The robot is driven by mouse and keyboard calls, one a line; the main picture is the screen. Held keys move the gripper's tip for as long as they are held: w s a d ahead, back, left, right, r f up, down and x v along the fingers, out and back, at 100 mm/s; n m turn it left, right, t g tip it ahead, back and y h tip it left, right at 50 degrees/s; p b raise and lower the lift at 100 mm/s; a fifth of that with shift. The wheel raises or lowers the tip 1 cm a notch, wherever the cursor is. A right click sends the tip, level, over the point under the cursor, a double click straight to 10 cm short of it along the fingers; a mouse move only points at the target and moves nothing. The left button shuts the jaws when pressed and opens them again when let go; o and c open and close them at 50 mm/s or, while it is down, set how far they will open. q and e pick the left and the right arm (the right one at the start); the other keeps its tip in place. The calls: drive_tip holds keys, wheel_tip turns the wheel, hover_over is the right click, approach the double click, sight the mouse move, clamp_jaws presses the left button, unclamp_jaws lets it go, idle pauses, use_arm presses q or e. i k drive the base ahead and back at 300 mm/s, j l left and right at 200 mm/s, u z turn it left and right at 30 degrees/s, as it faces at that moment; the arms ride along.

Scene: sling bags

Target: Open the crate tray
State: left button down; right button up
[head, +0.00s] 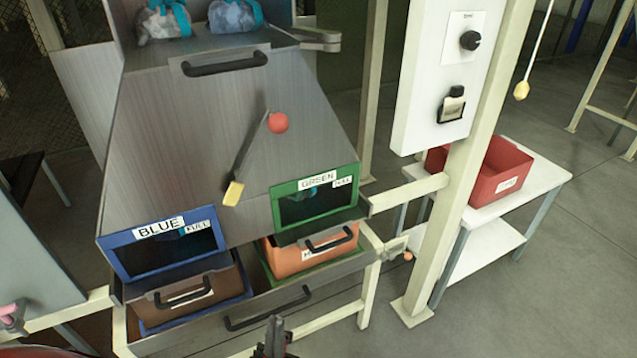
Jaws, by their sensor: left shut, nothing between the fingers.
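The crate tray (262,318) is a wide grey metal drawer at the bottom of the hopper, with a black bar handle (268,308) on its front. Its inside shows in part, with a brown crate (190,300) on the left and an orange crate (312,254) on the right. My left gripper (273,328) is at the bottom edge of the head view, just below the tray's handle. It is shut and empty, and apart from the handle as far as I can tell. My right gripper is not in view.
A cream post (460,190) stands right. A red bin (492,172) sits on a white table (520,195). Floor is clear at lower right.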

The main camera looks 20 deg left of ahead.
sight(263, 292)
drive_tip(key=u, duration=0.9)
